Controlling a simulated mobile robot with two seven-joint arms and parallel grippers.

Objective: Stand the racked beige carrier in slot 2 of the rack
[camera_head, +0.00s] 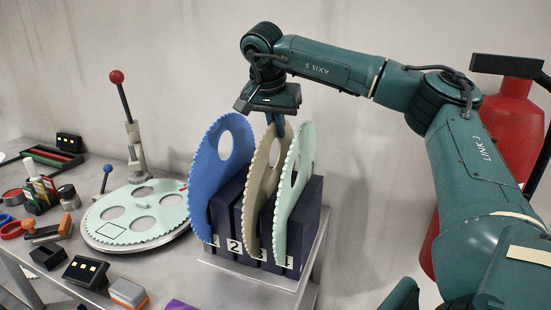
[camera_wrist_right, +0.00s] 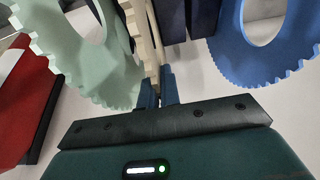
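The dark blue rack (camera_head: 312,205) stands on the bench with its slots numbered at the front. The beige carrier (camera_head: 252,200), a thin toothed disc with an oval hole, stands upright between the labels 2 and 4, apparently in slot 3. The label 2 slot looks empty. My right gripper (camera_head: 276,122) points down at the beige carrier's top edge. In the right wrist view its two fingers (camera_wrist_right: 159,92) sit close on either side of the beige edge (camera_wrist_right: 152,55) and appear shut on it. My left gripper is out of view.
The blue carrier (camera_head: 205,185) stands at the rack's left end. The mint carrier (camera_head: 294,205) stands close to the right of the beige one. A round toothed plate (camera_head: 125,235) with a red-knobbed lever (camera_head: 127,110) is left on the bench. A red extinguisher (camera_head: 510,120) is at right.

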